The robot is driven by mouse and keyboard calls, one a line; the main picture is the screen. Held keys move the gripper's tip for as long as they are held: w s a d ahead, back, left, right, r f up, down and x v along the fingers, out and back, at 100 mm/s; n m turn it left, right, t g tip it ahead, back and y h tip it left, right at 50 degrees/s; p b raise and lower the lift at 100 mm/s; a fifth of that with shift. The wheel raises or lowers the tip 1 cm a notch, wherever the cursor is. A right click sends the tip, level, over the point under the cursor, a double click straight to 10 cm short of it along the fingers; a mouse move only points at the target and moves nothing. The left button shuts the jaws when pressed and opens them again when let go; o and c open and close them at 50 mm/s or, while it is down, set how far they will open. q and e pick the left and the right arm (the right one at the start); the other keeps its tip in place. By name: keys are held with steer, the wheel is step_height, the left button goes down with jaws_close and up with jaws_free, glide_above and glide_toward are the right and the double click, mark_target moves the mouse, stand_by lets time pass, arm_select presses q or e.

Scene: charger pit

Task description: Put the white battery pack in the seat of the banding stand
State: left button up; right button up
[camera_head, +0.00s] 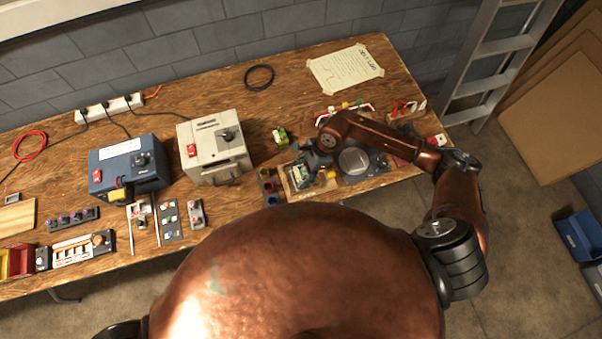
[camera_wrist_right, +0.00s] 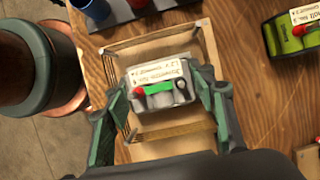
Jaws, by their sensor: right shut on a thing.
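The white battery pack (camera_wrist_right: 160,82) has a printed label, a red and a dark terminal and a green strip on top. My right gripper (camera_wrist_right: 165,90) is shut on it, one finger at each side. The pack is over or within a pale wooden frame with corner posts (camera_wrist_right: 172,149), which appears to be the banding stand; I cannot tell whether the pack touches its seat. In the head view my right gripper (camera_head: 318,160) is above this wooden stand (camera_head: 291,189) and partly hides it and the pack. My left gripper is not in view.
A green pack (camera_wrist_right: 291,35) lies right of the stand; it also shows in the head view (camera_head: 281,136). A dark tray with coloured cups (camera_head: 267,187) is left of the stand. A round grey plate (camera_head: 354,160) is to its right. A cream box (camera_head: 215,146) stands further left.

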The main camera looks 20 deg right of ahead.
steer(key=shift+f, duration=0.15)
stand_by(0.7)
steer(key=o, duration=1.6)
steer(key=shift+r+p, duration=1.6)
steer(key=shift+r, duration=1.9)
